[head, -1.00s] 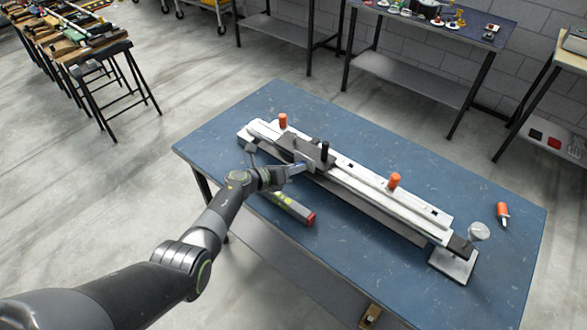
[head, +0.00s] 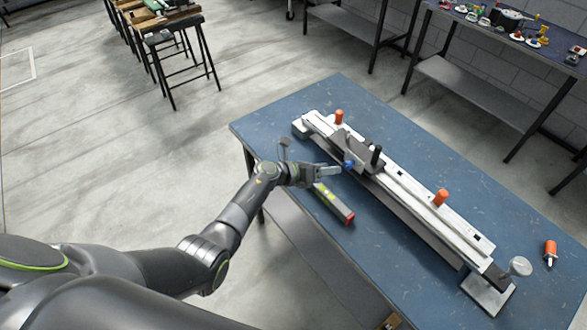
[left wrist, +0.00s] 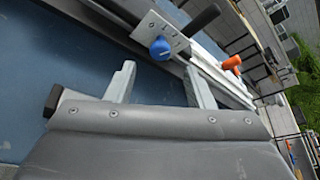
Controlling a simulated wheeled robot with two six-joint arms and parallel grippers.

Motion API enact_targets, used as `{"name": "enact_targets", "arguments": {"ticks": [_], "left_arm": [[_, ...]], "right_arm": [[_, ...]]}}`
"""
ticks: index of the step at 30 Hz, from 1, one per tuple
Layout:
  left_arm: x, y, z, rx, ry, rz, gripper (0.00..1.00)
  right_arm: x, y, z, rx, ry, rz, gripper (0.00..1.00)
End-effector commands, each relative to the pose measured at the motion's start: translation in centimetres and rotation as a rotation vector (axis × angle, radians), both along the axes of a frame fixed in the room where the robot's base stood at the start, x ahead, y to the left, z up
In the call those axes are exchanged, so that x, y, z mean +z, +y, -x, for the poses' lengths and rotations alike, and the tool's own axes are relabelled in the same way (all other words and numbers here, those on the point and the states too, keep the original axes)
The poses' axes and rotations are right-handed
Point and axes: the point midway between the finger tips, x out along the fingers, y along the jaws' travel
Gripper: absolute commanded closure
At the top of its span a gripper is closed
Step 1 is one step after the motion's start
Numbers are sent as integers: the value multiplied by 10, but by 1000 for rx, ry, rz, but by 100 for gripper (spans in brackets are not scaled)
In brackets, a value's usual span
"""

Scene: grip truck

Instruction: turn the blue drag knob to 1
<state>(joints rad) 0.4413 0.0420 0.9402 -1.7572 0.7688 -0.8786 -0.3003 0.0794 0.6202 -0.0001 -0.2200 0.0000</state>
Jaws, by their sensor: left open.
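The blue drag knob (head: 349,163) sits on the near side of the carriage of a long white rail fixture on the blue table. In the left wrist view the blue knob (left wrist: 160,48) is on a grey plate (left wrist: 167,30) with small markings, too small to read. My left gripper (head: 328,170) is open and empty, just short of the knob and apart from it. In the left wrist view its two fingers (left wrist: 157,88) stand wide apart, with the knob beyond them. My right gripper is not in view.
The white fixture (head: 410,190) has a black handle (head: 376,155) and orange knobs (head: 440,197). A red-ended level (head: 335,204) lies on the table (head: 300,115) below my gripper. An orange-handled tool (head: 551,252) lies at the right. Workbenches stand behind.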

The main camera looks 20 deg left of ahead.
Motion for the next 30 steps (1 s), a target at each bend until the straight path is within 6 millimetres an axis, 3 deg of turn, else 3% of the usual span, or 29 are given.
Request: {"name": "enact_targets", "arguments": {"ticks": [18, 30], "left_arm": [[29, 72, 61, 2, -1, -1, 52], [36, 82, 70, 0, 1, 1, 52]], "right_arm": [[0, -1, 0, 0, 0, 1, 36], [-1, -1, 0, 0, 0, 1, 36]]}}
